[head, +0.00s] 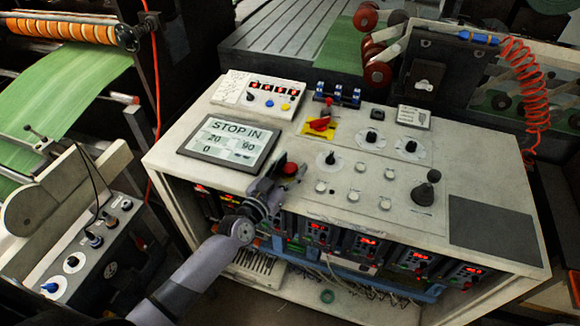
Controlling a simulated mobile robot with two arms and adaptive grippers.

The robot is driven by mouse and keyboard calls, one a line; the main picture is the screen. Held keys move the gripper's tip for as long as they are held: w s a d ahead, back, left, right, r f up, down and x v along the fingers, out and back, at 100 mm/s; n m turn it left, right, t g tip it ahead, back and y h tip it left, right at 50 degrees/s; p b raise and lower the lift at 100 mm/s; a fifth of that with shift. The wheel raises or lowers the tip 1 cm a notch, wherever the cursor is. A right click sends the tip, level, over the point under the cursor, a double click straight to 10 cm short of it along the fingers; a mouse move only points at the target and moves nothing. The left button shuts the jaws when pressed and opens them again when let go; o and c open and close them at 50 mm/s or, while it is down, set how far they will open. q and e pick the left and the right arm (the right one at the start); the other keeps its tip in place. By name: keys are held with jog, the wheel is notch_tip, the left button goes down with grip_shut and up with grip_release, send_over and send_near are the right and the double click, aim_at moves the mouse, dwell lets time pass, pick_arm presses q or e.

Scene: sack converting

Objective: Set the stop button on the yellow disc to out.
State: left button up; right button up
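The stop button (290,169) is a red mushroom head on the light panel top, just right of the display. The yellow disc under it cannot be made out; my gripper covers that area. The display (230,141) reads "STOP IN", with 20, 90 and 0 below. My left gripper (284,174) is at the button, its dark fingers close around or beside the red head. Whether they touch it or are closed on it cannot be told. My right gripper is not in view.
A red rotary handle (320,124) sits on a yellow square plate behind the button. Several knobs and pale buttons lie to the right, with a black joystick (426,189) farther right. A white box with red digits (259,93) stands behind the display.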

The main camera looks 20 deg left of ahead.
pick_arm(q)
grip_shut()
dwell(0.3)
jog(key=shift+r+p, duration=0.6)
jog(key=shift+p, duration=0.1)
grip_release()
jog(key=o, duration=0.3)
jog(key=shift+f, duration=0.1)
